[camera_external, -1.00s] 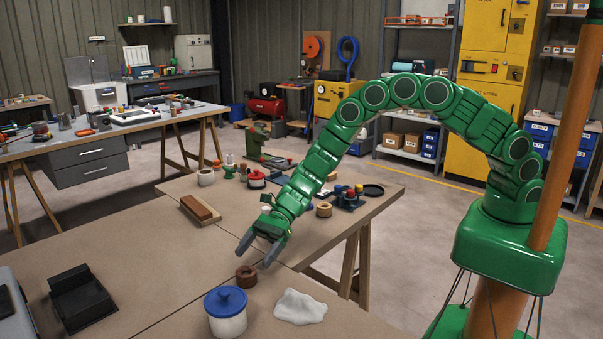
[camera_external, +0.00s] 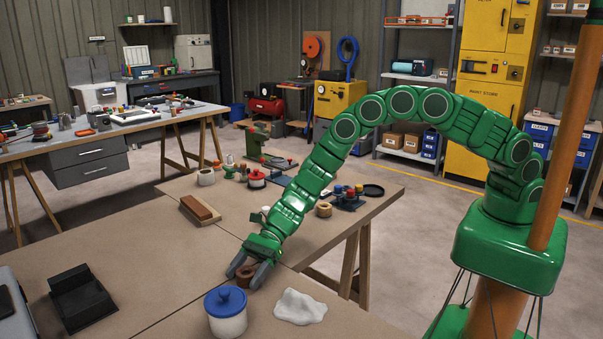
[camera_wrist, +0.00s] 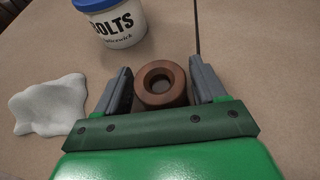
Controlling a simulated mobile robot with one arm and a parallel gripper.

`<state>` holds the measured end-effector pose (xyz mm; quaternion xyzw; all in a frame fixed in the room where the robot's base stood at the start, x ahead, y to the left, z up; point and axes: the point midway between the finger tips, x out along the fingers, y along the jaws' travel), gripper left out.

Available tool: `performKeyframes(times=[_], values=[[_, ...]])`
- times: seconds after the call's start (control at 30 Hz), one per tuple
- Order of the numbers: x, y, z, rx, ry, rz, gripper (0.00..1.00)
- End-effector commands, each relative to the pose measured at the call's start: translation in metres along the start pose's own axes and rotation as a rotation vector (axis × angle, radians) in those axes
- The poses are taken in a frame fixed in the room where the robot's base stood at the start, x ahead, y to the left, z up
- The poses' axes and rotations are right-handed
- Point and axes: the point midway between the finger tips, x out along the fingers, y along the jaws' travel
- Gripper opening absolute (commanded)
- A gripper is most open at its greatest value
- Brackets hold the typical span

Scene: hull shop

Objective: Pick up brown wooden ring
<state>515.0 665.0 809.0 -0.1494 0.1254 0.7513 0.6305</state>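The brown wooden ring (camera_external: 246,274) lies flat on the workbench, behind the white jar with the blue lid. In the wrist view the ring (camera_wrist: 161,85) sits between the two grey fingers, with its hole facing up. My gripper (camera_external: 248,275) is low at the table and open around the ring.
The white jar with a blue lid (camera_external: 226,318), lettered BOLTS in the wrist view (camera_wrist: 112,25), stands close in front. A crumpled white cloth (camera_external: 300,307) lies to its right. A brown block on a board (camera_external: 200,209) lies behind left.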

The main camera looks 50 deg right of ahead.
Motion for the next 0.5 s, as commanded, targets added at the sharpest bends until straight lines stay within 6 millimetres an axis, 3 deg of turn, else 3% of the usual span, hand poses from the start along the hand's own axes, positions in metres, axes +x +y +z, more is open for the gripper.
performKeyframes(times=[0.03,0.27,0.5], values=[[-0.0001,0.0,0.0,0.0,0.0,0.0,0.62],[-0.0002,0.0001,0.0001,0.0,0.0,0.0,0.27],[-0.0004,0.0001,0.0007,0.0,0.0,0.0,0.27]])
